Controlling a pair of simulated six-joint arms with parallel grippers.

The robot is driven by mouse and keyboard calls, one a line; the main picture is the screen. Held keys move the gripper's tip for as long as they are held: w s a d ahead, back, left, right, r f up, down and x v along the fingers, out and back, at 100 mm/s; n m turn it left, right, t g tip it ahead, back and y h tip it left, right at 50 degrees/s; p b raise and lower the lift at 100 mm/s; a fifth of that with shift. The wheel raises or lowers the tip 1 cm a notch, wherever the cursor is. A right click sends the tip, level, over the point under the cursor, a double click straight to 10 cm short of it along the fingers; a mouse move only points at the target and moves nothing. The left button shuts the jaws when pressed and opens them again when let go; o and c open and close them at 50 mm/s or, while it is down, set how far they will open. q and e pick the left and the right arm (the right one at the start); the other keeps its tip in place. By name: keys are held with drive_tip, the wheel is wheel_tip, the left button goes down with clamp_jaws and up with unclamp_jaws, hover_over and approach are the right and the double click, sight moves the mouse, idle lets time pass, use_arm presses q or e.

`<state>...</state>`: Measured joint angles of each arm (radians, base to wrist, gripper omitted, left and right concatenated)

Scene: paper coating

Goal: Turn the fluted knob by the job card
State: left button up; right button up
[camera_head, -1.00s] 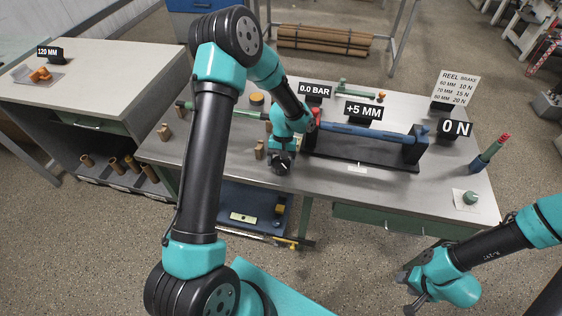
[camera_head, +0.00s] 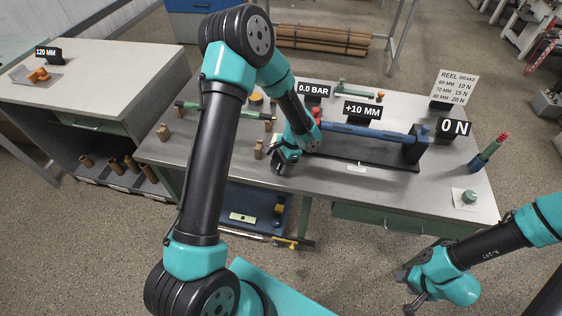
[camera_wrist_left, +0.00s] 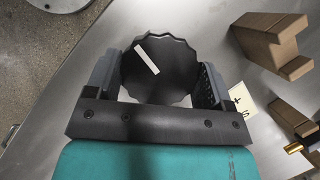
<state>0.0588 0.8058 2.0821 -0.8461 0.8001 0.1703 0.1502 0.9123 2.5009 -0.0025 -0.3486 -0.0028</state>
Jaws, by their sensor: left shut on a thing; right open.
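My left gripper (camera_head: 283,168) is at the near left edge of the blue roller stand on the steel bench. In the left wrist view its fingers (camera_wrist_left: 155,82) are shut on both sides of a black fluted knob (camera_wrist_left: 172,55) with a white pointer line, which slants from upper left to lower right. The gripper hides this knob in the head view. The reel brake card (camera_head: 456,87) stands at the back right of the bench. A green knob (camera_head: 470,197) sits on a pale plate at the right. My right gripper (camera_head: 408,290) is open and empty, in front of the bench.
The blue roller (camera_head: 365,133) lies across a black stand. Signs read 0.0 BAR (camera_head: 314,91), +10 MM (camera_head: 362,109) and 0 N (camera_head: 454,127). Wooden blocks (camera_head: 259,150) stand left of my left gripper. A side bench (camera_head: 100,65) is at the left.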

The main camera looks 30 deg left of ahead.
use_arm(q)
drive_tip(key=m+t+y, duration=0.1)
drive_tip(key=m, duration=0.3)
drive_tip(key=shift+m, duration=0.4)
drive_tip(key=o, duration=0.9)
drive_tip(key=shift+d+r, duration=0.1)
drive_tip(key=v, duration=1.7)
drive_tip(key=shift+s+d, duration=0.2)
drive_tip(key=shift+s, duration=0.1)
